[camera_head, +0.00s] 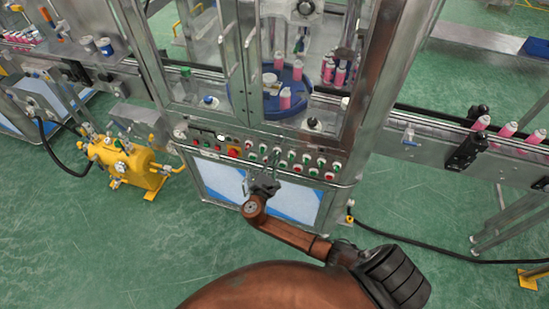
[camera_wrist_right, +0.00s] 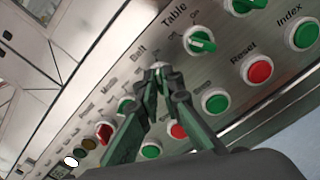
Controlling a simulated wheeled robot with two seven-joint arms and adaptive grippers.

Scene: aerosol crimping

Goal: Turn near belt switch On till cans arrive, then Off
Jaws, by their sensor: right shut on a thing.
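My right gripper (camera_head: 265,178) is at the control panel (camera_head: 215,152) on the front of the machine. In the right wrist view its fingertips (camera_wrist_right: 158,72) are closed together on the belt switch (camera_wrist_right: 157,65), beside the printed word "Belt". The fingers cover most of this switch, so its On or Off setting cannot be told. Pink cans (camera_head: 481,122) stand on the conveyor belt (camera_head: 435,119) at the right. More pink cans (camera_head: 285,98) stand inside the machine on a blue round table (camera_head: 270,112). My left gripper is not in view.
Green table switch (camera_wrist_right: 200,41) and red reset button (camera_wrist_right: 257,70) sit close to the fingers. Metal door frames (camera_head: 240,65) rise above the panel. A yellow pump unit (camera_head: 125,163) stands at the left. The green floor in front is clear.

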